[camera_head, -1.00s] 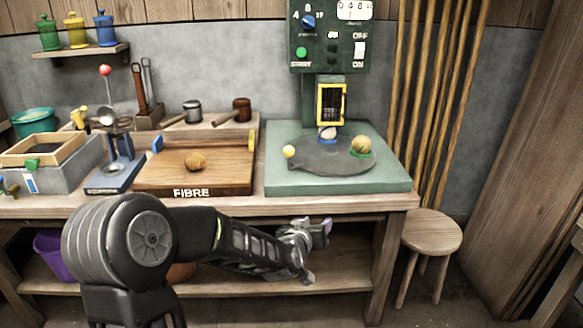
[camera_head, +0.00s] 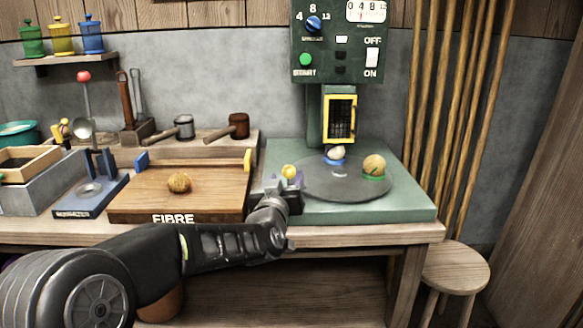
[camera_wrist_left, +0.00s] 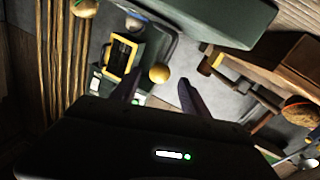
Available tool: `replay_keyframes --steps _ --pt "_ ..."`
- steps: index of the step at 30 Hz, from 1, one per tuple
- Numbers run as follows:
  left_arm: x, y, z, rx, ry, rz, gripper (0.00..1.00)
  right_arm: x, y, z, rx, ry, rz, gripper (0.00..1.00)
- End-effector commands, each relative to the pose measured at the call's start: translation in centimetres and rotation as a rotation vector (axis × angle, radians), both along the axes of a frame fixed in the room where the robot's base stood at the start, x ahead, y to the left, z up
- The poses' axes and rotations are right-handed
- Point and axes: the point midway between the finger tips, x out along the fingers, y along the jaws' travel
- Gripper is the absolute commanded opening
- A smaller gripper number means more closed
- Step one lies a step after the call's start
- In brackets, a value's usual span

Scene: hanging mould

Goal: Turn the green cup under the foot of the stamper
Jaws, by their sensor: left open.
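The green stamper (camera_head: 317,110) stands at the back of a green base, with a yellow-framed guard (camera_head: 341,118) low on its front. Its foot is not clearly visible. A round grey turntable (camera_head: 345,187) lies on the base. The green cup (camera_head: 374,178), holding a tan ball, sits at the turntable's right. The blue cup (camera_head: 334,161), holding a pale ball, sits at the back below the guard. A yellow knob (camera_head: 289,171) is at the turntable's left edge. My left gripper (camera_head: 283,183) is open close by this knob; in the left wrist view the knob (camera_wrist_left: 159,73) appears just beyond the fingertips (camera_wrist_left: 157,84).
A wooden board marked FIBRE (camera_head: 215,190) with a brown ball lies left of the gripper. A control panel (camera_head: 338,45) tops the stamper. A stool (camera_head: 455,270) stands right of the bench.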

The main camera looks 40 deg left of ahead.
Motion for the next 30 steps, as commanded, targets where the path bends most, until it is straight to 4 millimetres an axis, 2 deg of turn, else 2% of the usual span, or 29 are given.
replay_keyframes --steps 7,19,30 --pt "1.3 0.6 -0.2 -0.002 0.002 -0.002 0.53 0.0 0.0 -0.2 0.0 -0.001 0.0 0.36" --pt "6.4 3.0 -0.2 -0.002 0.001 -0.001 0.53 0.2 0.0 -0.8 -0.001 -0.004 -0.001 0.36" --pt "7.1 3.4 -0.1 -0.001 0.0 -0.001 0.53 0.2 0.0 -0.8 -0.001 -0.005 -0.002 0.36"
